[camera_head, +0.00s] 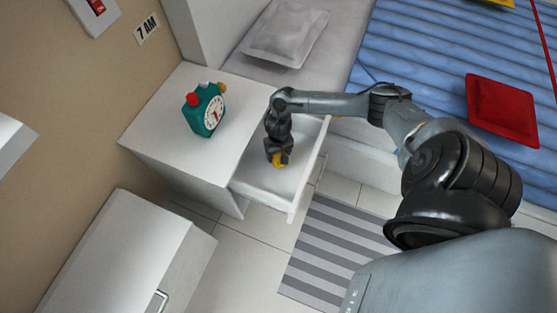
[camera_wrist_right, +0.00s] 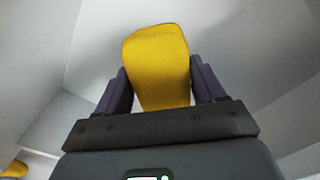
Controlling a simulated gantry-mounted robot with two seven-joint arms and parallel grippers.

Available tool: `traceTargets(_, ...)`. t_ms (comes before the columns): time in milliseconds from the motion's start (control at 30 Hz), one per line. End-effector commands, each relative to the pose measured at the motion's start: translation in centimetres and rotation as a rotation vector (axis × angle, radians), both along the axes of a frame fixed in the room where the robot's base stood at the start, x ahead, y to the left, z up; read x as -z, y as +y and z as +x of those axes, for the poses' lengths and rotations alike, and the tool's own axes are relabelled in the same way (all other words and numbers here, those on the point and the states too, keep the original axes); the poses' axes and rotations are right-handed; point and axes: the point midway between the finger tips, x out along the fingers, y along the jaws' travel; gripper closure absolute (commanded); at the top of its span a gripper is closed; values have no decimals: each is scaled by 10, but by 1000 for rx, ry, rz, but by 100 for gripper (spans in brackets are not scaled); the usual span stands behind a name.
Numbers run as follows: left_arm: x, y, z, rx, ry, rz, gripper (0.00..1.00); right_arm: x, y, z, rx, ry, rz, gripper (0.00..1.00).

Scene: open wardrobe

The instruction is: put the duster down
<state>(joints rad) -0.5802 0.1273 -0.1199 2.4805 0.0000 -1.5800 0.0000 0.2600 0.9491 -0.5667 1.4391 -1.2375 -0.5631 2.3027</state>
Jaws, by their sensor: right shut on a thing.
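The yellow thing between my right fingers looks like part of the duster (camera_wrist_right: 158,62); a bit of it also shows in the head view (camera_head: 280,160). My right gripper (camera_head: 277,152) points down into the open drawer (camera_head: 252,187) of the white nightstand. In the right wrist view its two dark fingers (camera_wrist_right: 160,85) are shut on the yellow part from both sides. Pale drawer walls surround it there. I cannot tell whether the duster touches the drawer floor. My left gripper is in neither view.
A green alarm clock (camera_head: 206,110) stands on the nightstand top (camera_head: 160,135). A bed with a grey pillow (camera_head: 285,32), blue cover (camera_head: 420,50) and red cushion (camera_head: 502,108) lies behind. A striped rug (camera_head: 335,250) and a white cabinet (camera_head: 125,255) are in front.

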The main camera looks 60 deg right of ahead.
Motion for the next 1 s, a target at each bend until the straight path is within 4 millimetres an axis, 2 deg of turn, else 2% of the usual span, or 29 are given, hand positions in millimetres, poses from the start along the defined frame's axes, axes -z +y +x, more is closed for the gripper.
traceTargets(33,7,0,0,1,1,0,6,8,0,1,0,-1,1,66)
traceTargets(167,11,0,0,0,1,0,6,14,0,0,-1,0,0,66)
traceTargets(433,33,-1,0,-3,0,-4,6,45,0,0,-1,1,1,66)
traceTargets(900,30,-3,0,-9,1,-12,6,49,0,0,0,0,1,66)
traceTargets(933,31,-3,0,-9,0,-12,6,49,0,0,-1,-1,1,27)
traceTargets(1000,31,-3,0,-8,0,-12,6,49,0,0,-1,-1,1,16)
